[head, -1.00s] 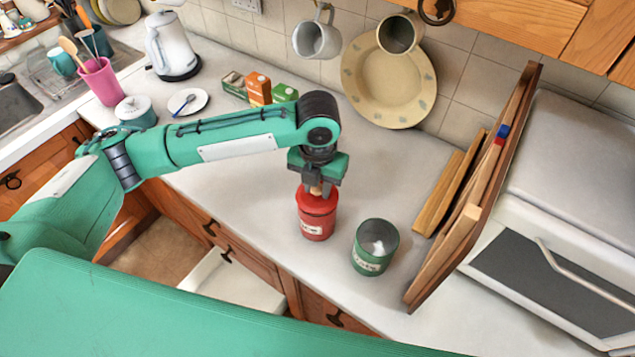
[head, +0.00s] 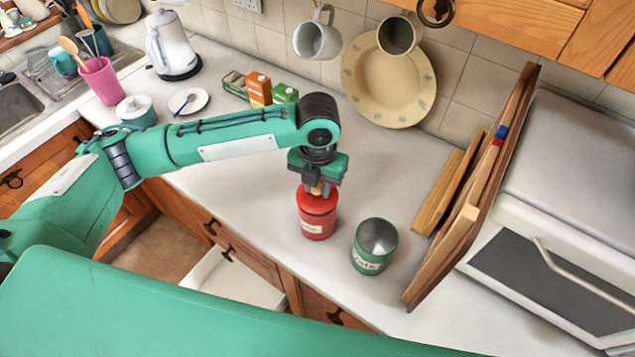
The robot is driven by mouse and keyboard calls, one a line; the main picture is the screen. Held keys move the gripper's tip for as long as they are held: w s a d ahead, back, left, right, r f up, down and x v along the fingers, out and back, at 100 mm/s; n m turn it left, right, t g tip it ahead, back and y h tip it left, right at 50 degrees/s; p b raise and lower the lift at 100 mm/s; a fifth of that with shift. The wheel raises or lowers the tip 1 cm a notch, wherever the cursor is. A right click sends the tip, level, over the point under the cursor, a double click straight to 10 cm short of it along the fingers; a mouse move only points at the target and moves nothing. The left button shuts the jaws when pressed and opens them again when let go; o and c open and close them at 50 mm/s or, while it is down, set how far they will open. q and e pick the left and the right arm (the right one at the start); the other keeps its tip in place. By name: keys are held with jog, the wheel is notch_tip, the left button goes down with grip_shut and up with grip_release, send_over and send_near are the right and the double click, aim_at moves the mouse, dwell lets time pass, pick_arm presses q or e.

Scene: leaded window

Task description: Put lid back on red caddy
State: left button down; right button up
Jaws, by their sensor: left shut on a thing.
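The red caddy (head: 317,222) stands upright on the worktop in the middle of the head view. A red lid (head: 317,200) sits at its top, with no clear gap between the two; I cannot tell whether it is fully seated. My left gripper (head: 318,188) points down from above and is shut on the lid's light knob, which the fingers partly hide. My right gripper is not in view.
An open green caddy (head: 366,262) stands just right of the red one. Wooden boards (head: 480,190) in a rack lean further right. Small cartons (head: 259,90) stand behind my left arm. An open drawer (head: 235,284) juts out below the worktop. The counter behind the caddies is clear.

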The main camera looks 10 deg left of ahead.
pick_arm(q)
jog(key=shift+f+p, duration=0.15)
jog(key=shift+p, duration=0.5)
dwell(0.9)
jog(key=c, duration=1.1)
grip_release()
jog(key=shift+o, duration=0.7)
jog(key=o, duration=0.4)
jog(key=shift+r+p, duration=3.45)
jog(key=shift+r, duration=0.1)
